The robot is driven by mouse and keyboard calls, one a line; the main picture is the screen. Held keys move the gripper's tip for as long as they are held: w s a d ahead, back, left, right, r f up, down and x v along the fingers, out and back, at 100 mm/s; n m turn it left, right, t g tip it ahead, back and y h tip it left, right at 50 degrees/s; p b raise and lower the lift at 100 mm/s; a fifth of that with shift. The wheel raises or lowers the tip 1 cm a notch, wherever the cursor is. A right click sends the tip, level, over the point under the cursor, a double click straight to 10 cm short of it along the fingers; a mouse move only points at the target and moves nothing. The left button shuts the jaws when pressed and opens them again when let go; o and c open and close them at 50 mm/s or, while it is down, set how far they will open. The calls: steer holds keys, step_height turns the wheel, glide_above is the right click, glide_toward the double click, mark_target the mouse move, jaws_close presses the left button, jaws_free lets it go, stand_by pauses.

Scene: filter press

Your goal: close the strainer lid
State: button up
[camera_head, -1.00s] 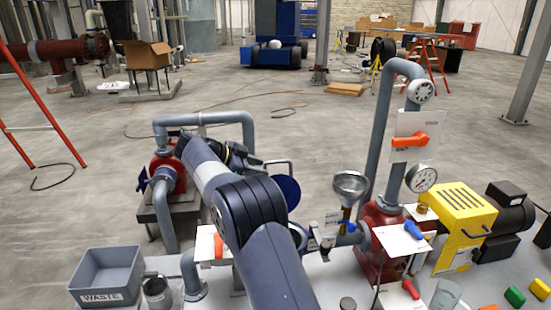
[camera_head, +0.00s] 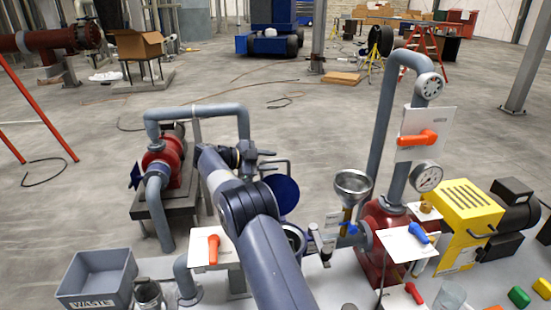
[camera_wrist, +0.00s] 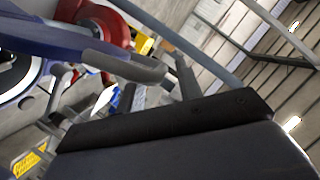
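The strainer lid (camera_head: 284,192) is a dark blue disc standing open, roughly upright, behind the strainer body. A grey bar handle (camera_head: 276,161) shows at its upper edge. The strainer body (camera_head: 296,238) has an open round mouth and is partly hidden by my arm. My gripper (camera_head: 246,157) is at the lid's upper left, close to the handle; contact cannot be told. In the wrist view the blue lid (camera_wrist: 60,45) and part of the pale strainer rim (camera_wrist: 22,82) are at the left.
An orange-handled valve plate (camera_head: 214,250) is left of my arm. A waste bin (camera_head: 96,278) sits front left. Grey pipes rise behind and right.

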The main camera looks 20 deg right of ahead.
steer(key=shift+x, duration=1.25)
steer(key=shift+c, duration=0.5)
jaws_close()
